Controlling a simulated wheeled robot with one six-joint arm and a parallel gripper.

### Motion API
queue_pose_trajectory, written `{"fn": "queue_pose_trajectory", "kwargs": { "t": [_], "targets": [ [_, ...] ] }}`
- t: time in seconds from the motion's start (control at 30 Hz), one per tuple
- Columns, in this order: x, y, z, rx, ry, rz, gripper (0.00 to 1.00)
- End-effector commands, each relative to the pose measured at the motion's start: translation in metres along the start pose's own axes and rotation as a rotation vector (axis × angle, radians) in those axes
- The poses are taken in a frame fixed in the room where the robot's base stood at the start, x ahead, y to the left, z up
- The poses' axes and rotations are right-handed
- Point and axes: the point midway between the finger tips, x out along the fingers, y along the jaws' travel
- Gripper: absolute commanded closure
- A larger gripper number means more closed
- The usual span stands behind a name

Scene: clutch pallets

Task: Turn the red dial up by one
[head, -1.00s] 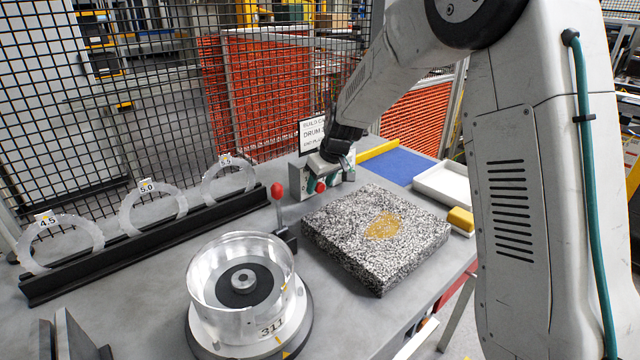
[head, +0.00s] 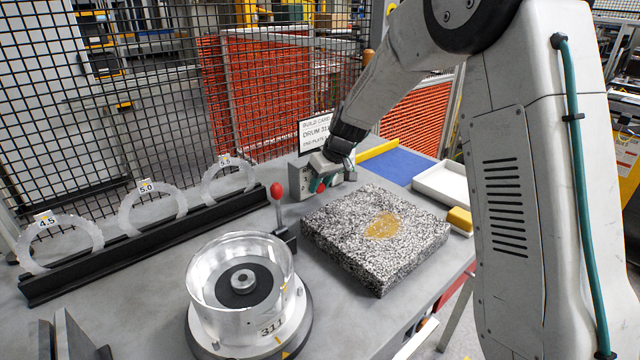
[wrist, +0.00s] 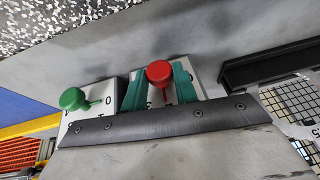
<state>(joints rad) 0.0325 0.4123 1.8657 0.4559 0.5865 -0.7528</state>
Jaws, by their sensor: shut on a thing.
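The red dial (wrist: 159,72) sits on a pale box in the wrist view, between the two teal fingers of my gripper (wrist: 160,88). The fingers are shut on it, one on each side, and its round red top stands out between them. In the head view the red dial (head: 321,187) is small and partly covered by my gripper (head: 319,181), at the front of the grey control box (head: 297,181). A green dial (wrist: 73,99) with a short stem is beside it in the wrist view. The markings around the red dial are mostly hidden by the fingers.
A speckled stone block (head: 340,245) lies close in front of the box. A red-knobbed lever (head: 277,192) stands to its left, near a clear drum (head: 240,290). A build card (head: 316,132) stands behind. A white tray (head: 441,184) is at right.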

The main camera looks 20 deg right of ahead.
Motion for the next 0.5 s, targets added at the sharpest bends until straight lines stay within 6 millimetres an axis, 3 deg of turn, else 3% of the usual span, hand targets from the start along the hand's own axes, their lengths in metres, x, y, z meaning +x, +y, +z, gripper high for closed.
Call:
{"fn": "queue_pose_trajectory", "kwargs": {
  "t": [0.5],
  "targets": [
    [0.0018, 0.0092, 0.0012, 0.163, 0.0, -0.387, 0.94]
  ]
}}
